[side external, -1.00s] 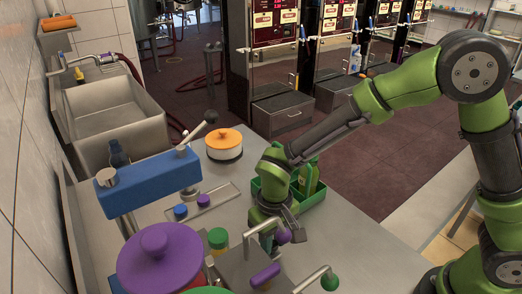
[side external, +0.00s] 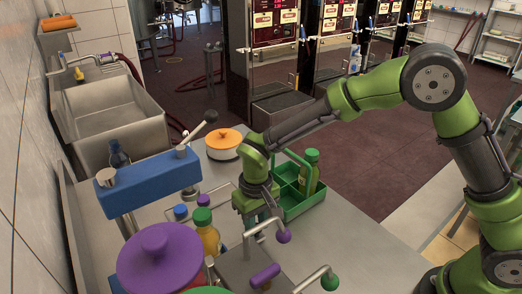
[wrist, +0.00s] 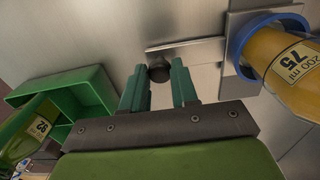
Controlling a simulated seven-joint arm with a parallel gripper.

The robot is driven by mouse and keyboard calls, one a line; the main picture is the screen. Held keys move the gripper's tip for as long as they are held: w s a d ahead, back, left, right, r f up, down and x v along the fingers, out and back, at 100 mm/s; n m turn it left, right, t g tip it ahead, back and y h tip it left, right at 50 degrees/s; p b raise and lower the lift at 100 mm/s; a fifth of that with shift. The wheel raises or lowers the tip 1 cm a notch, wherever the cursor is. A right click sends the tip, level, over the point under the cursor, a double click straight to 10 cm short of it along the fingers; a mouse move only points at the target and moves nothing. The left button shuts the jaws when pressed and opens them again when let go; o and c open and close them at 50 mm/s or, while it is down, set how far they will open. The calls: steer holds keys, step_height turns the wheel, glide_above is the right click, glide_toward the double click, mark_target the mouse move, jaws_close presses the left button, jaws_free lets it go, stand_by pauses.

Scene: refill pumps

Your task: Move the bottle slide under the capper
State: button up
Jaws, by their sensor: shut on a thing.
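The bottle slide is a flat metal bar (wrist: 200,50) with a blue ring (wrist: 238,50) and a dark knob (wrist: 159,72) in the wrist view. A bottle of orange-yellow liquid (wrist: 290,65) stands in the ring. In the side view this bottle (side external: 208,238) has a green cap over it. My gripper (side external: 262,216) is low over the counter, to the right of the bottle. In the wrist view its fingers (wrist: 160,82) are shut on the knob. The blue capper (side external: 150,183), with a lever, stands left of the bottle. The slide is mostly hidden in the side view.
A green crate (side external: 306,210) with a bottle (side external: 309,172) stands right of my gripper. Pump spouts (side external: 280,222) and a purple-lidded container (side external: 160,258) are in front. An orange-lidded pot (side external: 224,144) is behind. Loose caps (side external: 181,211) lie beside the capper.

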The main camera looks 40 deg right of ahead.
steer(key=shift+w, duration=2.3)
steer(key=o, duration=0.9)
steer(key=shift+o, duration=0.2)
steer(key=shift+r, duration=0.1)
step_height(320, 180, up, 17)
